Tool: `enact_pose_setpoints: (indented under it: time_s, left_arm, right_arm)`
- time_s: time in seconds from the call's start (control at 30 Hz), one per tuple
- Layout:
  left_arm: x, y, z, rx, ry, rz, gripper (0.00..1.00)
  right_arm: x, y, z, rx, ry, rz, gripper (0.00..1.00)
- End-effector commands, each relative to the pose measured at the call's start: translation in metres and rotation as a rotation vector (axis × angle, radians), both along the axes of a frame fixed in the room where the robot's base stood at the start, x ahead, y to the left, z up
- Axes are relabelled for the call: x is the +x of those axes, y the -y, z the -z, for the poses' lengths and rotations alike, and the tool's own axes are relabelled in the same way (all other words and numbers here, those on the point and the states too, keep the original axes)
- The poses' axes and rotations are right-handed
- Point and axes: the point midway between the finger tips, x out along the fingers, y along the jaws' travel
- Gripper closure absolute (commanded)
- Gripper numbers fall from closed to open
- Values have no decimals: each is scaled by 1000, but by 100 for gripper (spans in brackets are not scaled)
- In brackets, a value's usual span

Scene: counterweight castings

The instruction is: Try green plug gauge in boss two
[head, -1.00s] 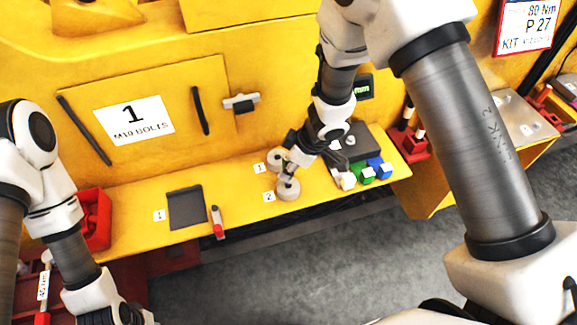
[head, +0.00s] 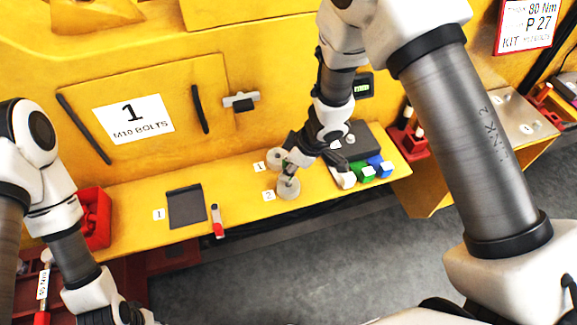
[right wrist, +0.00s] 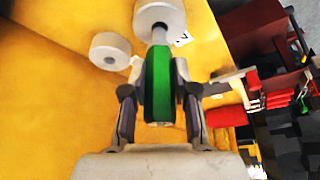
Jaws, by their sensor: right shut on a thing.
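My right gripper (right wrist: 157,100) is shut on the green plug gauge (right wrist: 159,85), seen clearly in the right wrist view. The gauge's silver end points at boss two (right wrist: 160,14), a pale round casting, and overlaps its near edge; I cannot tell whether it is in the hole. In the head view my right gripper (head: 292,166) is just above boss two (head: 289,190), beside the "2" label. Boss one (head: 275,158) sits behind it and also shows in the right wrist view (right wrist: 110,51). My left gripper is at the bottom left of the head view, its fingers cut off.
On the yellow ledge (head: 135,205) are a dark plate (head: 186,207) and a red-ended tool (head: 217,222) to the left. White, green (head: 367,173) and blue blocks stand by a grey block (head: 368,140) to the right. A red bin (head: 97,220) is at far left.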

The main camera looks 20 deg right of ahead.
Motion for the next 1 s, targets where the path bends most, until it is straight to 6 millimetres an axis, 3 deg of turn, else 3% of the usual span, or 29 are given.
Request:
enact_pose_setpoints:
  time_s: [1.0]
  left_arm:
    - [0,0,5,0,0,0,60]
  right_arm:
    - [0,0,8,0,0,0,100]
